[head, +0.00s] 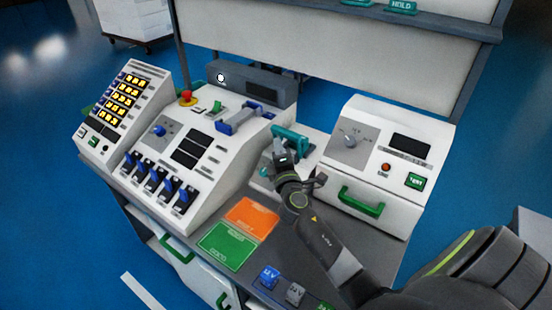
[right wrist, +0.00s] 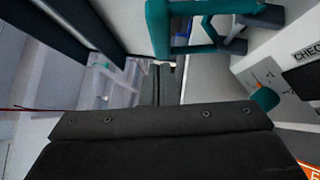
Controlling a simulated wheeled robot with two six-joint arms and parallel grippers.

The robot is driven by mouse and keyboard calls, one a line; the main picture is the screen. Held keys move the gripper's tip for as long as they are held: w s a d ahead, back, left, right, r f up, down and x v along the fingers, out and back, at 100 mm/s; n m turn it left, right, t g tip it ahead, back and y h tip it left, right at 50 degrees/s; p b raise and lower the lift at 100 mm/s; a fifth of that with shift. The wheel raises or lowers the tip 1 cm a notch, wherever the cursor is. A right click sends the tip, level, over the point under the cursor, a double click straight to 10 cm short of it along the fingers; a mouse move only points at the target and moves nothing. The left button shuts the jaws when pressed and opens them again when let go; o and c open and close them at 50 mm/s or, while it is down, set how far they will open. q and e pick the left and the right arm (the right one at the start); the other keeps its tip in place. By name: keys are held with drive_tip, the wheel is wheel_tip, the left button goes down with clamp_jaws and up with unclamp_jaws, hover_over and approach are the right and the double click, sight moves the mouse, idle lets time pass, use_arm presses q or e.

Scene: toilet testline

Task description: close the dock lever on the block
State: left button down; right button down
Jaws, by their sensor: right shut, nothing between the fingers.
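The teal dock lever (head: 291,136) stands on the white dock block (head: 260,181), between the main console and the right-hand box. My right gripper (head: 282,160) is just in front of the lever and overlaps part of it in the head view. In the right wrist view the lever's teal frame (right wrist: 157,28) crosses the top of the picture, and the shut fingers (right wrist: 158,78) point just below it with nothing held. I cannot tell whether they touch the lever. My arm hides part of the block. My left gripper is not in view.
The main console (head: 215,150) with a blue-handled clamp (head: 238,118) and red button (head: 187,97) stands left. The right-hand box (head: 375,165) has a green handle (head: 362,202). Orange (head: 252,216) and green (head: 229,245) pads lie on the grey bench in front.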

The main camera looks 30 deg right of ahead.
sight(287, 134)
drive_tip(key=shift+w+d+r, duration=0.15)
drive_tip(key=shift+w+d, duration=0.15)
drive_tip(key=shift+d, duration=0.45)
drive_tip(key=shift+r, duration=0.1)
drive_tip(key=shift+d+r+p, duration=0.15)
drive_tip(key=shift+r+p, duration=0.1)
drive_tip(key=shift+p, duration=0.6)
drive_tip(key=m+g+p, duration=0.1)
drive_tip(key=p, duration=0.1)
drive_tip(key=d+r+p, duration=0.1)
drive_tip(key=p, duration=0.1)
drive_tip(key=shift+w+d+r+m+g+p, duration=0.15)
drive_tip(key=shift+w+d+m+g+p, duration=0.05)
drive_tip(key=shift+w+m+g+p, duration=0.2)
drive_tip(key=shift+d+m+y+p, duration=0.25)
drive_tip(key=shift+m+y+p, duration=0.05)
drive_tip(key=shift+y, duration=0.1)
drive_tip(key=shift+w+d, duration=0.25)
drive_tip(key=shift+d, duration=0.25)
drive_tip(key=shift+w+d+b, duration=0.2)
drive_tip(key=shift+w+d, duration=0.05)
drive_tip(key=shift+d, duration=0.4)
drive_tip(key=shift+w+d+b, duration=0.15)
drive_tip(key=shift+w+d, duration=0.1)
drive_tip(key=shift+d, duration=0.35)
drive_tip(key=shift+r, duration=0.2)
